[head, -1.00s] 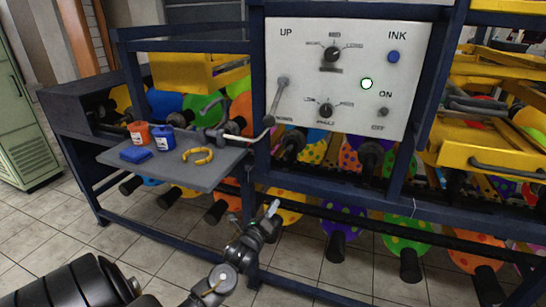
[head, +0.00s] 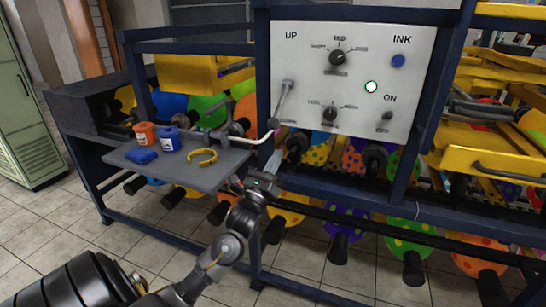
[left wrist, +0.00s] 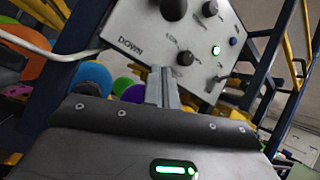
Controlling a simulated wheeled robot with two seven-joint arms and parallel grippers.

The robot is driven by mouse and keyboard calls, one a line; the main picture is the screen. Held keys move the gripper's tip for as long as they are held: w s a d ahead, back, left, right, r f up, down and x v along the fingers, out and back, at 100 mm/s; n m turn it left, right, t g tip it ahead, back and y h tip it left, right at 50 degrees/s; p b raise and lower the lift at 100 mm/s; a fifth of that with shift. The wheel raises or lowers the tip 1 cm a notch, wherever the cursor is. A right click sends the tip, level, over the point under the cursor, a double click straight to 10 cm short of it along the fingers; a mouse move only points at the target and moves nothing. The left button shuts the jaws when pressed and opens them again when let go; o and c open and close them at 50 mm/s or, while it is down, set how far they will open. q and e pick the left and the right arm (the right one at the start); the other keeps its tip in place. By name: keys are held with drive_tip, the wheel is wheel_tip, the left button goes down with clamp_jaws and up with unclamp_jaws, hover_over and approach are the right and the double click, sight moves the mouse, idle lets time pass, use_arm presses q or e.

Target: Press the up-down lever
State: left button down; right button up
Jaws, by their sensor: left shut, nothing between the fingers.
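The up-down lever (head: 282,104) is a grey rod with a dark round end on the white control panel (head: 310,60). It slants down from its pivot, its end near the panel's lower left corner. My left gripper (head: 275,160) is shut and empty, pointing up just below the lever's end; it appears apart from it. A dark round knob (left wrist: 173,8) at the top there may be the lever's end. My right gripper is not in view.
A grey shelf (head: 178,178) left of the gripper holds an orange bottle (head: 145,135), blue bottle (head: 168,138), blue block (head: 142,155) and yellow ring (head: 203,157). Dials, a lit green button (head: 371,87) and blue frame bars surround the work area.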

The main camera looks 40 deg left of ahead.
use_arm(q)
wheel_tip(320, 180, up, 6)
drive_tip(key=w+a+p, duration=0.1)
drive_tip(key=w+p, duration=0.1)
drive_tip(key=p, duration=0.2)
drive_tip(key=shift+w+a, duration=0.3)
drive_tip(key=shift+a, duration=0.1)
drive_tip(key=shift+r, duration=0.1)
